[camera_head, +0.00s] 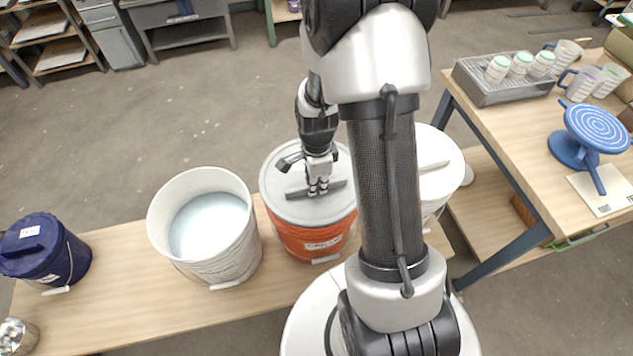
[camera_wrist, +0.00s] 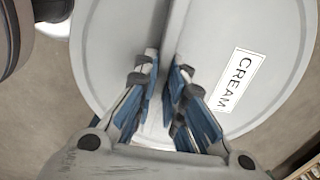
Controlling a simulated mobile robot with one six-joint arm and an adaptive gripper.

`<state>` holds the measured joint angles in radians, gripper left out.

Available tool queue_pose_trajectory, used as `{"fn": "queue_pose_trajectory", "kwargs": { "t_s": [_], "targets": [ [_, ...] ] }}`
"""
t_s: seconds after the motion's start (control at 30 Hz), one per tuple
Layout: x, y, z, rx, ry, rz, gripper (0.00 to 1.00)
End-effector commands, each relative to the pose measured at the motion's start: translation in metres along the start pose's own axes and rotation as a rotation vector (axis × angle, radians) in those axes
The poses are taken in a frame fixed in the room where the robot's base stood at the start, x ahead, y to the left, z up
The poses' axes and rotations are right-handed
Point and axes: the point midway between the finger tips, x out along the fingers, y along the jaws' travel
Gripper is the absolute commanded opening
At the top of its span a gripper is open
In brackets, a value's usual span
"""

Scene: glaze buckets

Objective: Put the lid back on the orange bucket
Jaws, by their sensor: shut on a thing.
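The orange bucket (camera_head: 302,241) stands on the wooden bench in the head view, partly behind my arm. A round grey lid (camera_head: 283,205) with a raised bar handle lies over its mouth. The lid looks level and about centred, but I cannot tell whether it is fully seated. In the wrist view the lid (camera_wrist: 115,60) fills most of the picture and bears a label reading CREAM (camera_wrist: 239,80). My gripper (camera_head: 318,187) is shut on the lid's bar handle, its blue-padded fingers (camera_wrist: 163,78) on either side of the bar.
An open white bucket (camera_head: 165,217) of pale blue glaze stands just left. A dark blue bucket (camera_head: 68,262) is further left, near a metal tin (camera_head: 17,335). A white lidded bucket (camera_head: 447,182) is close on the right. A side table holds a cup rack (camera_head: 490,92) and blue turntable (camera_head: 597,128).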

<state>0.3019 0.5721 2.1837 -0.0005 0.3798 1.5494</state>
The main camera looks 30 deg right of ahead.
Motion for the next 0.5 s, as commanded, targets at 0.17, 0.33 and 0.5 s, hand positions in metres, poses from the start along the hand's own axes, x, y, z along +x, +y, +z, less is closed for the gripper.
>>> {"fn": "queue_pose_trajectory", "kwargs": {
  "t_s": [0.17,0.33,0.5],
  "targets": [
    [0.0000,-0.0002,0.0000,0.000,0.000,-0.001,0.00],
    [0.0020,-0.0002,0.0000,0.000,0.000,-0.001,0.00],
    [0.0056,-0.0003,0.0000,0.000,0.000,-0.001,0.00]
  ]
}}
